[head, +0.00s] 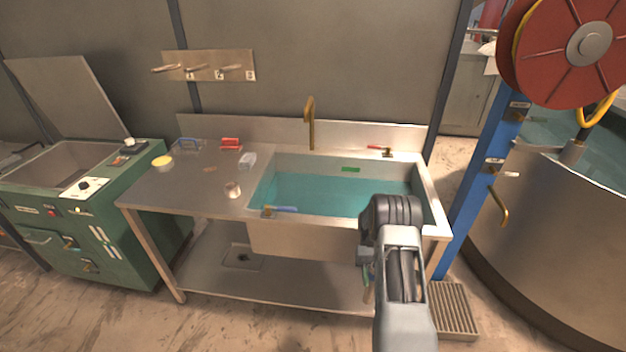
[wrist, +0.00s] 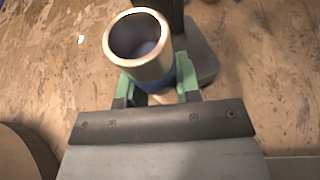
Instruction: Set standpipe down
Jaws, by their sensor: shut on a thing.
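The standpipe (wrist: 152,70) is a hollow tube with a pale metallic rim and a blue band below it. In the wrist view its open top faces the camera and its lower end is hidden. My gripper (wrist: 157,88) is shut on it, with a green finger on each side. The floor shows behind and around the tube. In the head view my arm hides most of the gripper and the standpipe. They are low, in front of the right end of the sink (head: 436,222).
The sink holds teal water, with a brass tap (head: 311,120) behind it. A blue post (head: 480,180) and a floor grate (head: 453,308) are on the right. A lower shelf (head: 215,275) is mostly clear.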

